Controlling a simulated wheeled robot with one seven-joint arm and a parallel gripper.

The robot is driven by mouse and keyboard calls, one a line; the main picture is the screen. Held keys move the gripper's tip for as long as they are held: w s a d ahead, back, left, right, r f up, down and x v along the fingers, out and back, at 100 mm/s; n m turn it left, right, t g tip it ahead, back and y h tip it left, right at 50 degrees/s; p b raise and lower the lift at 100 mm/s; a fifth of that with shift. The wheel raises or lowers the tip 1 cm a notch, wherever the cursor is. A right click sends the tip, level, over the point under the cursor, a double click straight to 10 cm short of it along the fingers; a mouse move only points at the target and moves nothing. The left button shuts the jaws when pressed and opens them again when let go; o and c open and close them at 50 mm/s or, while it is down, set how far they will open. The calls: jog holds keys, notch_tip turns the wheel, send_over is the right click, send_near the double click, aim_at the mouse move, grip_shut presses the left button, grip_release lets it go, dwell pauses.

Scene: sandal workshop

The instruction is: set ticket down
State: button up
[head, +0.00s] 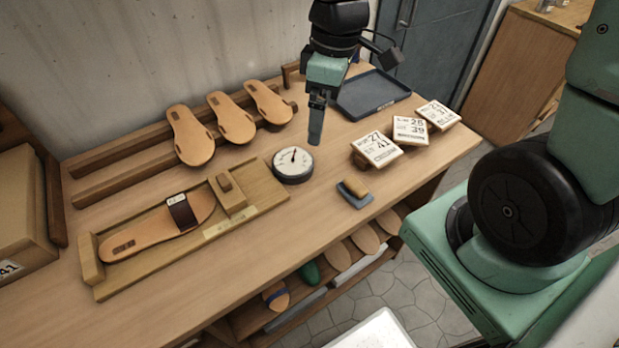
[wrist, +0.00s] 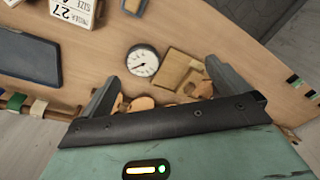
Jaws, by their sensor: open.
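Three white tickets with printed numbers rest on small wooden blocks at the right of the bench: the 27/41 ticket (head: 376,149), the 26/39 ticket (head: 410,129) and the 24/37 ticket (head: 437,114). The 27 ticket also shows at the top left of the wrist view (wrist: 77,10). My gripper (head: 316,138) hangs above the bench, behind the dial gauge and left of the tickets. In the wrist view its fingers (wrist: 166,88) stand wide apart with nothing held between them. It touches no ticket.
A dial gauge (head: 293,164) stands mid-bench. A dark tray (head: 371,96) lies at the back right. A wooden fixture (head: 150,268) holds a strapped sole (head: 150,238) at left. Several soles lean on a rack (head: 110,185) behind. A small wood-topped block (head: 355,192) lies near the front edge.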

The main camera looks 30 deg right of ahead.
jog(key=s+a+r+m, duration=0.1)
jog(key=s+a, duration=1)
jog(key=s, duration=0.3)
jog(key=shift+r, duration=0.4)
jog(key=shift+w, duration=0.1)
notch_tip(320, 180, down, 5)
jog(key=b, duration=0.4)
jog(key=shift+r+b, duration=0.2)
jog(key=shift+b, duration=0.1)
